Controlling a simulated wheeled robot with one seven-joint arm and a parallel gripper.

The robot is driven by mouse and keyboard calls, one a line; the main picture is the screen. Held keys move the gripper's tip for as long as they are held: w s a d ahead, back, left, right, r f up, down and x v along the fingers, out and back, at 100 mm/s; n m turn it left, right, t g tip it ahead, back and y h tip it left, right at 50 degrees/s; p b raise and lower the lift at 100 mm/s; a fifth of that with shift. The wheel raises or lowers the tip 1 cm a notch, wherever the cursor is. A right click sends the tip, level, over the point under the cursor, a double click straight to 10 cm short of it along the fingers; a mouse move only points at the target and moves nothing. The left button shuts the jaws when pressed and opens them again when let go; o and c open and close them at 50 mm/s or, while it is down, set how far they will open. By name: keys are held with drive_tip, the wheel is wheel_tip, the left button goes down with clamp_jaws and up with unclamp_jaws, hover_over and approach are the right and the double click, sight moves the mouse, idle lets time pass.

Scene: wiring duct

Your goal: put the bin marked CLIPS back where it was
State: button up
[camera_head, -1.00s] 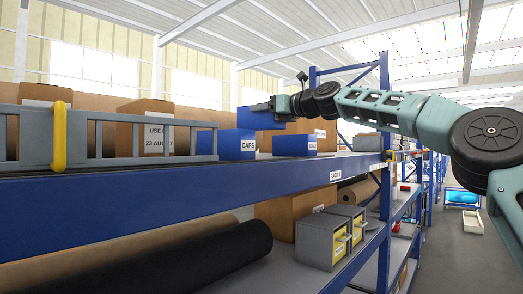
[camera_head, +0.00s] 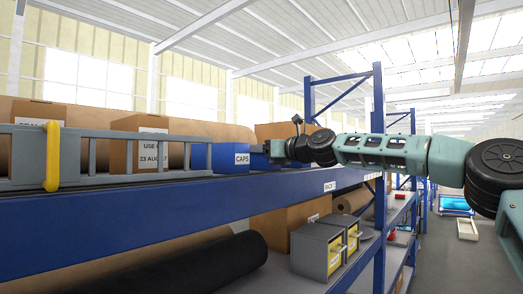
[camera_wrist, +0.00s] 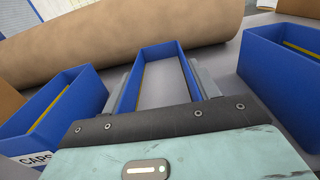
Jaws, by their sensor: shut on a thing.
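In the wrist view my gripper (camera_wrist: 165,92) has one finger on each side of a narrow, open-topped blue bin (camera_wrist: 153,52), shut on it. Its label is not visible, so I cannot read CLIPS on it. It is low at the shelf, between two other blue bins; I cannot tell whether it touches the shelf. The CAPS bin (camera_wrist: 88,92) is on its left, with a gap. Another blue bin (camera_wrist: 284,50) is on its right, its label out of view. In the head view my gripper (camera_head: 274,150) is just right of the CAPS bin (camera_head: 226,158), and the held bin is mostly hidden.
A large brown roll (camera_wrist: 120,32) lies behind the bins. A grey ladder (camera_head: 105,158) with a yellow strap lies along the blue shelf (camera_head: 150,205), left of the CAPS bin. Cartons (camera_head: 140,140) stand behind it. Grey boxes with yellow fronts (camera_head: 318,245) are on the shelf below.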

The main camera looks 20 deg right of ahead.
drive_tip(key=o, duration=1.2)
drive_tip(key=shift+c, duration=0.2)
drive_tip(key=shift+r, duration=0.1)
drive_tip(key=shift+s+d, duration=0.2)
drive_tip(key=shift+s, duration=0.05)
drive_tip(key=b+v, duration=0.6)
drive_tip(key=v, duration=0.3)
drive_tip(key=shift+s+d, duration=0.25)
drive_tip(key=shift+s, duration=0.05)
drive_tip(key=shift+b+v, duration=0.55)
drive_tip(key=shift+v, duration=0.25)
